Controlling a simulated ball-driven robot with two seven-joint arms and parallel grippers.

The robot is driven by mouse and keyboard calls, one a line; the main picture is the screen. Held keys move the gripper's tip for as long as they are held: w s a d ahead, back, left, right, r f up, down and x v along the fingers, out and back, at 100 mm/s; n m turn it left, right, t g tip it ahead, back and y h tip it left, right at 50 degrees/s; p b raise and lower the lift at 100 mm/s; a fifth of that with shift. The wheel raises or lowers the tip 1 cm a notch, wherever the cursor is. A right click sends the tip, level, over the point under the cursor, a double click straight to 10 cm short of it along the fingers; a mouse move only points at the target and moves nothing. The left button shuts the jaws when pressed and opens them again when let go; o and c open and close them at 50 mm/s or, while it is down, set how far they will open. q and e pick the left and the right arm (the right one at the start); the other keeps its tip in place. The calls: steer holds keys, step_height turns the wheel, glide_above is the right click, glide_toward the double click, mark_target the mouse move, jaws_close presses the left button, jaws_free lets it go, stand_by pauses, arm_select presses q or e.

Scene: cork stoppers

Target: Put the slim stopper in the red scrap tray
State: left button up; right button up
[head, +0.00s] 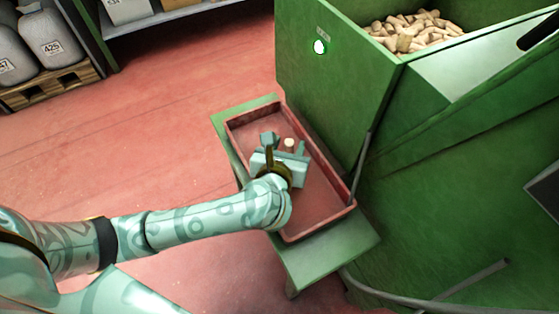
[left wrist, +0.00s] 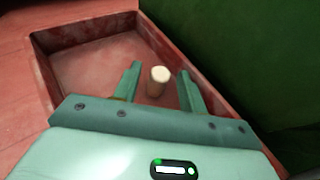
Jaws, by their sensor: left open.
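The slim stopper (head: 289,144) is a small pale cork with a light top. In the left wrist view the stopper (left wrist: 158,82) appears upright between the two fingers, with gaps on both sides. It is within the outline of the red scrap tray (head: 325,196); I cannot tell for certain whether its base touches the tray floor. The tray also fills much of the left wrist view (left wrist: 90,62). My left gripper (head: 284,146) is open over the tray, its fingers around the stopper and apart from it. My right gripper is not in view.
The tray rests on a green stand (head: 330,252) beside a tall green bin (head: 335,75). The bin's top holds many cork stoppers (head: 415,32). Grey sacks (head: 50,38) sit on a pallet at the far left. The red floor between is clear.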

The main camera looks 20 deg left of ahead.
arm_select(q)
steer(key=p+v, duration=0.1)
steer(key=v, duration=0.1)
steer(key=p+v, duration=0.1)
steer(key=v, duration=0.2)
steer(key=shift+s+r, duration=0.15)
steer(key=shift+r, duration=0.3)
steer(key=p+v, duration=0.2)
steer(key=v, duration=0.2)
steer(key=shift+s, duration=0.3)
steer(key=shift+s+d, duration=0.15)
steer(key=shift+s, duration=0.3)
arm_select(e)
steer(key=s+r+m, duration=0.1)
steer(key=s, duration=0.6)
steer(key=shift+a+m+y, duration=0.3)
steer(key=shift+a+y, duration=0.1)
